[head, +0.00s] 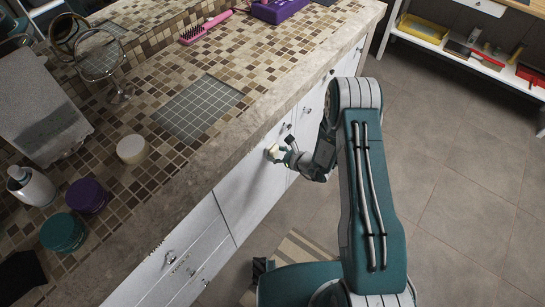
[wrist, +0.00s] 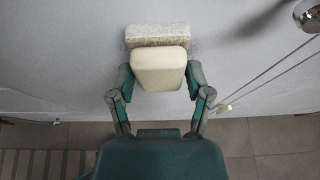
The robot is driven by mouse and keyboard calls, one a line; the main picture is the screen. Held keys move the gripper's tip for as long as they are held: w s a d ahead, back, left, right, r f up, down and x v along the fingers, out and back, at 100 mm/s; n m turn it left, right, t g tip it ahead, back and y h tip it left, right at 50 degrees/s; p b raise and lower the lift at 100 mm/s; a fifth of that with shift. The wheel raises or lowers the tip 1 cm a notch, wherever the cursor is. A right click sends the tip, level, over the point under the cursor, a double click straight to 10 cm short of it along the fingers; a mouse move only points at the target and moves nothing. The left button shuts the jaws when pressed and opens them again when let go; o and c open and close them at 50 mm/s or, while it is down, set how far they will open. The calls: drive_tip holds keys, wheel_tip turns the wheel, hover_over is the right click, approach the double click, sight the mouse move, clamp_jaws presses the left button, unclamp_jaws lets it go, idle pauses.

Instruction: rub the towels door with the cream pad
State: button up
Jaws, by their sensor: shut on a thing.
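The cream pad (head: 272,153) is in my gripper (head: 281,154) at the front of the white cabinet under the counter. In the wrist view the cream pad (wrist: 158,72) sits between both fingers of my gripper (wrist: 159,80), with its rough, speckled face at the white door panel (wrist: 70,60). It appears to touch the panel, but the contact line is hard to see. In the head view the white door (head: 245,190) extends left and below the pad. Small dark marks on the cabinet front at lower left are too small to read as a label.
A round metal knob (wrist: 308,15) is on the panel at upper right in the wrist view. The tiled counter (head: 215,65) overhangs the doors and holds jars, a soap dispenser (head: 30,186) and a pink brush (head: 205,27). The floor at right is clear up to a shelf.

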sight(262, 158)
drive_tip(key=w+d, duration=0.2)
drive_tip(key=w, duration=0.1)
drive_tip(key=shift+w+d, duration=0.15)
drive_tip(key=shift+d, duration=0.05)
idle(0.3)
drive_tip(key=shift+s+a, duration=0.8)
drive_tip(key=shift+s, duration=0.25)
drive_tip(key=shift+s+a, duration=0.8)
drive_tip(key=shift+s, duration=0.3)
drive_tip(key=shift+s+a, duration=0.8)
drive_tip(key=shift+s, duration=0.25)
drive_tip(key=s+d, duration=0.3)
drive_tip(key=d, duration=0.1)
drive_tip(key=shift+s+d, duration=0.35)
drive_tip(key=shift+d, duration=0.05)
drive_tip(key=shift+s+d, duration=0.95)
drive_tip(key=shift+d, duration=0.25)
